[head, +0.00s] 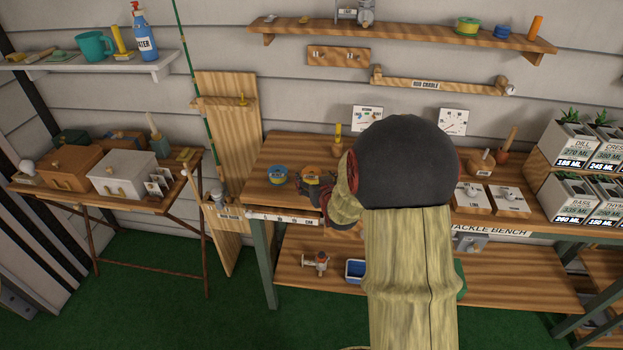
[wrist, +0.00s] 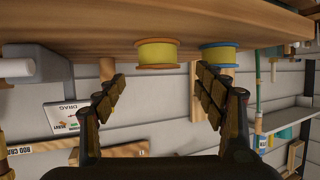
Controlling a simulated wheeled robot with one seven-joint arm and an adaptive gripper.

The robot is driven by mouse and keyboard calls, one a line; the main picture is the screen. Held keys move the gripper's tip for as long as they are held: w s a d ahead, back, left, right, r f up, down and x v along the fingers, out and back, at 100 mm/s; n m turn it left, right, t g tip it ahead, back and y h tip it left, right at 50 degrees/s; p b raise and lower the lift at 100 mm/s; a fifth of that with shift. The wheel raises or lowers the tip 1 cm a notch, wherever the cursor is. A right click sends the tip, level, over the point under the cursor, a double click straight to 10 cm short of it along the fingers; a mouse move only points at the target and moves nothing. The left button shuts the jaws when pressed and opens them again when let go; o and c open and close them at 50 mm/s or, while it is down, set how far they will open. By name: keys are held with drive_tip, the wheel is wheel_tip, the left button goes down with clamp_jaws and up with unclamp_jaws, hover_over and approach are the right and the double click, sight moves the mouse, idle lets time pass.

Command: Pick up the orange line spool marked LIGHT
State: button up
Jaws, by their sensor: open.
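The orange spool (head: 315,178), with orange flanges and yellow line, stands on the bench top, partly hidden by my gripper (head: 322,192) in the head view. The wrist view looks upside down; there the orange spool (wrist: 157,54) shows between the sideways positions of my open fingers (wrist: 160,82), offset toward the bench surface. Nothing is held between the fingers. No LIGHT marking is readable. A blue-flanged spool with yellow line (head: 277,174) stands just left of it in the head view; it also shows in the wrist view (wrist: 221,55), behind the right finger's side.
The tackle bench (head: 262,196) carries a peg stand (head: 338,144) behind the spools. My arm hides the bench's middle. More spools sit on the wall shelf (head: 400,36). A side table (head: 100,205) with boxes stands left; a tall wooden rod board (head: 228,130) stands between.

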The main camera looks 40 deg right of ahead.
sight(311, 172)
drive_tip(key=b+x, duration=0.2)
drive_tip(key=x, duration=0.4)
drive_tip(key=shift+s+d+f, duration=0.1)
drive_tip(key=shift+d, duration=0.1)
drive_tip(key=shift+c, duration=1.1)
drive_tip(key=c, duration=1)
